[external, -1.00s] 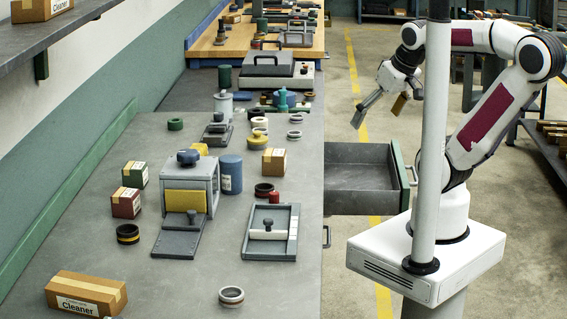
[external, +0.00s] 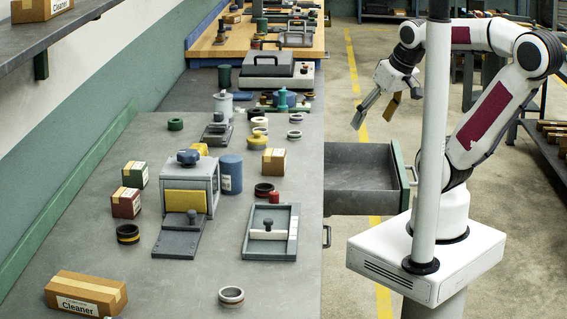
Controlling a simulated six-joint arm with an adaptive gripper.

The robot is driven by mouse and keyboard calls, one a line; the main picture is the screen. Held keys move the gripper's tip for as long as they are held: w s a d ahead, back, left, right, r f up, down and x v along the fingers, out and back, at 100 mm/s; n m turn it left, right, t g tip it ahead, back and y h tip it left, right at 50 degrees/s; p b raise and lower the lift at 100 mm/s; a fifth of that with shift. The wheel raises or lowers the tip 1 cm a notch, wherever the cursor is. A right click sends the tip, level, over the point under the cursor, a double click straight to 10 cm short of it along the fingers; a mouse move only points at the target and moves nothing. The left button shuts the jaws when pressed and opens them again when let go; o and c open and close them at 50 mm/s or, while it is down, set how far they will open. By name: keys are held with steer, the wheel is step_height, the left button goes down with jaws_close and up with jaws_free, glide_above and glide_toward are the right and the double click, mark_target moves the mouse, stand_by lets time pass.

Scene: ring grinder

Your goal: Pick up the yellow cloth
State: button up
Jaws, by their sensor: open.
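A yellow patch (external: 199,149) shows behind the grey box-shaped fixture (external: 202,179) on the workbench; it may be the yellow cloth, but the fixture hides part of it. A flat yellow panel (external: 185,202) fills the front opening of that fixture, and I cannot tell whether it is cloth. My gripper (external: 373,120) is open and empty. It hangs in the air to the right of the bench, beyond the drawer and well away from both yellow things.
An open grey drawer (external: 360,178) juts from the bench's right side, between the bench and my arm. A blue canister (external: 231,175) stands beside the fixture. Small boxes, rings and a grey tray (external: 270,252) are spread over the bench. The front middle is mostly clear.

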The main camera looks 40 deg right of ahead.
steer(key=w+a+m+y, duration=0.4)
steer(key=w+a+m, duration=0.3)
steer(key=w, duration=0.6)
steer(key=w+a+m+y, duration=0.55)
steer(key=w+a, duration=0.35)
steer(key=w, duration=0.4)
steer(key=w+f+m+t, duration=0.1)
steer(key=w+f+m, duration=0.25)
steer(key=w, duration=0.35)
steer(key=w+f+m+t, duration=0.1)
steer(key=w+f+m, duration=0.25)
steer(key=w, duration=0.45)
steer(key=m+t+h, duration=0.2)
steer(key=m+t, duration=0.1)
steer(key=m, duration=0.6)
glide_toward(196, 146)
steer(key=x, duration=0.3)
steer(key=shift+w+f, duration=0.15)
steer(key=shift+f, duration=0.15)
steer(key=shift+x, duration=1.35)
steer(key=shift+a, duration=0.15)
steer(key=shift+x, duration=2.45)
